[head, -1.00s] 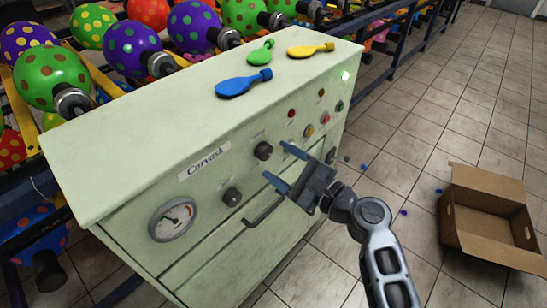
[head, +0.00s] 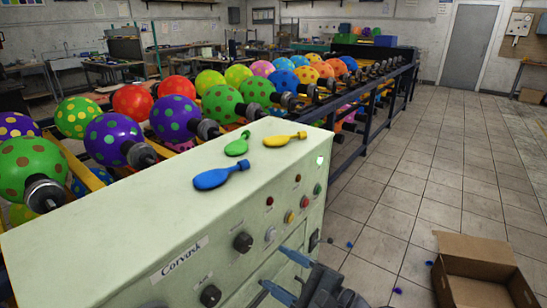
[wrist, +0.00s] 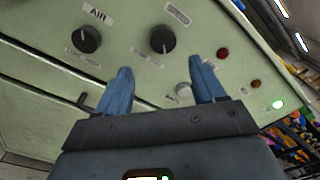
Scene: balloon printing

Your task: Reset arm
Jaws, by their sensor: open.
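My gripper (head: 281,273) is at the bottom of the head view, in front of the control panel of the pale green cabinet (head: 110,230). Its two blue fingers are spread apart with nothing between them. In the wrist view my gripper (wrist: 158,92) points at the panel, below the two black knobs (wrist: 162,39). A pale knob (wrist: 182,91) shows near the right finger. Whether a fingertip touches the panel cannot be told.
Blue (head: 220,177), green (head: 238,144) and yellow (head: 285,140) flat balloons lie on the cabinet top. A rack of dotted balloons (head: 237,100) stands behind. An open cardboard box (head: 480,265) is on the floor at right. The tiled floor (head: 430,170) beyond is largely clear.

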